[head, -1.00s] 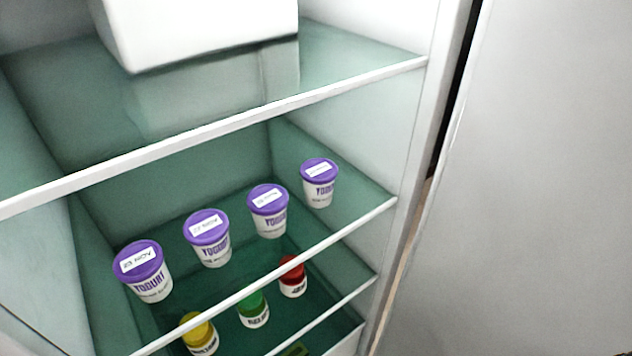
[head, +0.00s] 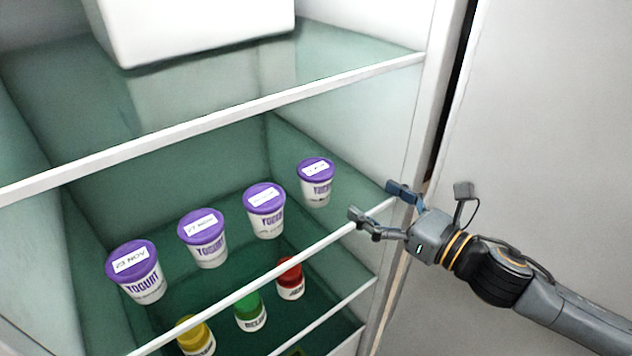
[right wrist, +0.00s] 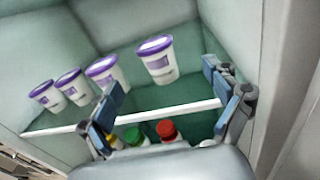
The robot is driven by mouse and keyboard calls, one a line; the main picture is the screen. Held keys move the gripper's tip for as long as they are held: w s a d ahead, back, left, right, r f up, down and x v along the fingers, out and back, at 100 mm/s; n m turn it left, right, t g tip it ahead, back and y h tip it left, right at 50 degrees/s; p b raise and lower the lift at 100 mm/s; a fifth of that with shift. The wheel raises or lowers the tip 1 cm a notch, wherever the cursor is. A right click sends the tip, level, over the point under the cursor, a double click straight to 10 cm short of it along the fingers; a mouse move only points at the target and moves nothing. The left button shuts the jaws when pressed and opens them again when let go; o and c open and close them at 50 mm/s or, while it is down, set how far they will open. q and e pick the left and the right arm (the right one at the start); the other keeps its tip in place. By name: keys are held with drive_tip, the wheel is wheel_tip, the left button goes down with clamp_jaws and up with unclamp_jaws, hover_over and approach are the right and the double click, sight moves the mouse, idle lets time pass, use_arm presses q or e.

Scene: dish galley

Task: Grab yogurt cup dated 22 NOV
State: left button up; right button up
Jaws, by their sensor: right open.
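Several white yogurt cups with purple lids stand upright in a slanting row on the fridge's middle shelf in the head view. The leftmost cup (head: 137,272) has a lid date that looks like 23 or 29 NOV. The second cup (head: 204,240) seems to read 27 NOV. The dates on the third cup (head: 266,212) and the rightmost cup (head: 317,182) are too small to read surely. My right gripper (head: 372,200) is open and empty at the shelf's front edge, right of the rightmost cup. In the right wrist view, that cup (right wrist: 157,65) is nearest, ahead between the fingers.
The shelf has a white front edge (head: 310,248). Yellow-, green- (head: 250,312) and red-capped (head: 290,278) jars stand on the shelf below. A white box (head: 200,30) sits on the shelf above. The fridge's right side wall (head: 350,120) is close to the gripper.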

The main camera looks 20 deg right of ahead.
drive_tip(key=n, duration=0.1)
drive_tip(key=p, duration=0.3)
approach(304, 163)
drive_tip(key=shift+w+d+r+y, duration=0.1)
drive_tip(key=shift+w+d+y, duration=0.05)
drive_tip(key=shift+w, duration=0.3)
drive_tip(key=shift+w+d+y, duration=0.15)
drive_tip(key=shift+w, duration=0.35)
drive_tip(key=shift+w+a, duration=0.3)
drive_tip(key=shift+w, duration=0.15)
drive_tip(key=shift+w+a+p, duration=0.3)
drive_tip(key=shift+w+p, duration=0.15)
drive_tip(key=shift+p, duration=0.05)
drive_tip(key=p+x, duration=0.1)
drive_tip(key=x, duration=0.2)
drive_tip(key=shift+w+a+f+p, duration=0.15)
drive_tip(key=shift+a+f+p, duration=0.05)
drive_tip(key=shift+f+p, duration=0.15)
drive_tip(key=shift+w+a+f, duration=0.2)
drive_tip(key=shift+w, duration=0.15)
drive_tip(key=shift+s, duration=0.1)
drive_tip(key=shift+c, duration=0.2)
